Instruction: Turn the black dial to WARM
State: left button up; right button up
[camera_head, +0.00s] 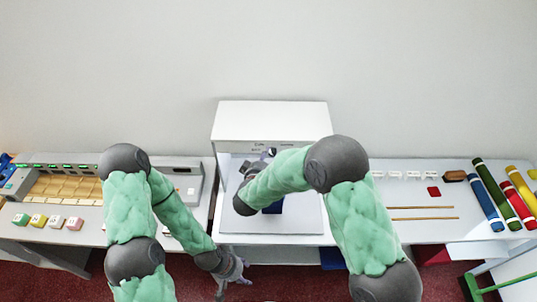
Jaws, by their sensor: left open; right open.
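A white light booth (240,122) stands at the middle of the counter, with small printed labels on its front edge that are too small to read. The black dial (272,152) appears as a small dark round spot just under these labels. Its pointer setting cannot be made out. My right gripper (262,160) is open at the booth's front, close to the dial; I cannot tell whether it touches it. My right forearm hides part of the gripper and booth. My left gripper (238,271) is open and empty, low in front of the counter's edge, away from the dial.
On the left, a tray of tan swatches (70,187) and several coloured blocks (56,221) lie on the counter. On the right are thin sticks (420,207), a red piece (434,191) and several coloured rolls (497,190). A dark blue item (273,207) sits inside the booth.

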jog(key=shift+x, duration=1.1)
jog(key=shift+r, duration=0.1)
grip_shut()
